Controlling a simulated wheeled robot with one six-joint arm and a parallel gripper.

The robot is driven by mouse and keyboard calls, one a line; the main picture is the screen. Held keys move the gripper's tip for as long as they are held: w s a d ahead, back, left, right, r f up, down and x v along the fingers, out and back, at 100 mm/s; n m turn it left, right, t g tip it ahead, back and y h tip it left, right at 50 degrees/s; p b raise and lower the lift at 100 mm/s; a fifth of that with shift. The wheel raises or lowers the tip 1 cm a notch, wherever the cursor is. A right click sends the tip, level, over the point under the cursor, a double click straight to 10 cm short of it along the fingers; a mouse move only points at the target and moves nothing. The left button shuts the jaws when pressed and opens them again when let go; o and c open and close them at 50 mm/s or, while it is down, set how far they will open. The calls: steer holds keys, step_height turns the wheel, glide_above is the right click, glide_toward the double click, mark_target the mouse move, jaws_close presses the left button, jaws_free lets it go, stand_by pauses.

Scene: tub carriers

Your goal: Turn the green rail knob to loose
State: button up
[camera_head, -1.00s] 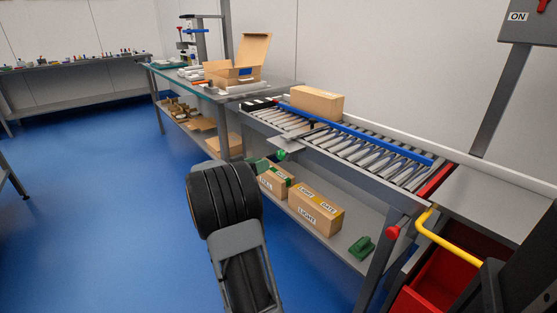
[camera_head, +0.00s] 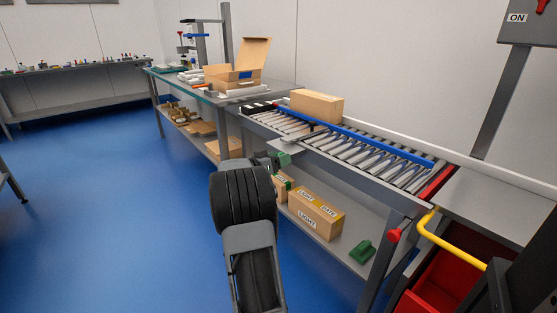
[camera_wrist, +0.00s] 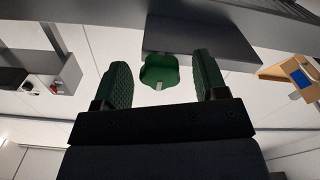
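The green rail knob (camera_wrist: 158,70) is in the upper middle of the wrist view, under a grey plate (camera_wrist: 200,42). It has a lobed edge and a small pale mark on its near side. My gripper (camera_wrist: 162,60) is open, with one green ribbed finger pad on each side of the knob and a visible gap to both. How far the knob reaches in between the pads is hard to tell. In the head view my gripper (camera_head: 284,159) is at the conveyor's near edge, below the small grey plate (camera_head: 283,146); my wrist partly covers that area and the knob is not clearly seen.
The blue guide rail (camera_head: 380,143) runs along the roller conveyor, with a closed carton (camera_head: 317,106) on it. Labelled boxes (camera_head: 315,214) and a green item (camera_head: 362,252) are on the shelf below. A red knob (camera_head: 393,235) and yellow handle (camera_head: 450,242) are at right. Blue floor is clear at left.

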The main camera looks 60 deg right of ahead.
steer(key=c, duration=0.9)
steer(key=shift+n, duration=0.3)
steer(key=shift+n+p, duration=6.45)
steer(key=shift+n, duration=8.15)
